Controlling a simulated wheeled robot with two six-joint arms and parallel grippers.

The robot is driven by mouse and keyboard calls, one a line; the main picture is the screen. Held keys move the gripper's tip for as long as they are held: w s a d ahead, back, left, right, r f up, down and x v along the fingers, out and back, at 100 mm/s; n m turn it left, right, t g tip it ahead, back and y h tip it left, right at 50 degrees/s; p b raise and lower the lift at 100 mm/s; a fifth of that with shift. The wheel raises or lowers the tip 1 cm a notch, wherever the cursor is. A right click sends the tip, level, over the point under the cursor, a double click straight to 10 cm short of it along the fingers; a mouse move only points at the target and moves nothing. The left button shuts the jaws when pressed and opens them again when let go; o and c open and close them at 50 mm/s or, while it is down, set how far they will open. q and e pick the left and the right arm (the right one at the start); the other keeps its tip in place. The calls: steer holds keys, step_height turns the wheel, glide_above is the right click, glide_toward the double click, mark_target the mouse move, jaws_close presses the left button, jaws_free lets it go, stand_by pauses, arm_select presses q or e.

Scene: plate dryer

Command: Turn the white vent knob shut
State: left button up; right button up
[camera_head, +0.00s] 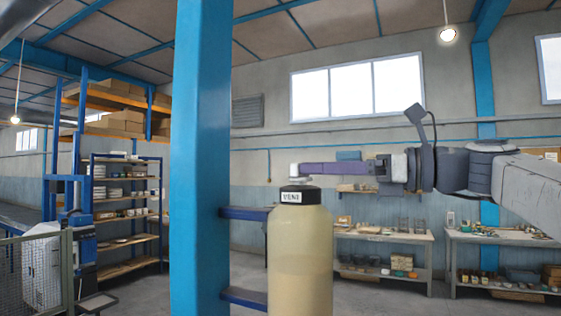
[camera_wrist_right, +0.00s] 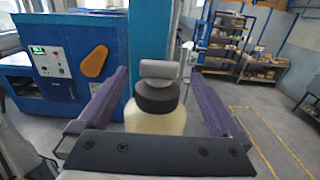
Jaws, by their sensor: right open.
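The white vent knob (camera_wrist_right: 160,70) is a pale bar on the black cap (camera_wrist_right: 157,96) of a beige tank (camera_wrist_right: 155,122). In the head view the tank (camera_head: 300,255) stands upright, its cap (camera_head: 300,188) labelled VENT, and a bit of the knob (camera_head: 294,170) shows at the fingertips. My right gripper (camera_wrist_right: 159,72) is open, with one purple finger on each side of the knob. A gap shows on both sides. The bar lies crosswise between the fingers. In the head view my right gripper (camera_head: 306,168) reaches in level from the right. My left gripper is not in view.
A blue column (camera_head: 202,150) rises left of the tank, with blue shelf arms (camera_head: 245,213) beside it. A blue machine (camera_wrist_right: 75,62) with an orange handle is left in the wrist view. Workbenches (camera_head: 385,236) and shelving (camera_head: 125,217) stand farther back.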

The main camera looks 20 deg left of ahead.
steer(key=a+p, duration=0.2)
steer(key=a, duration=0.5)
steer(key=shift+w+r+p, duration=0.1)
steer(key=shift+p, duration=0.25)
steer(key=shift+a, duration=0.45)
steer(key=c, duration=1.4)
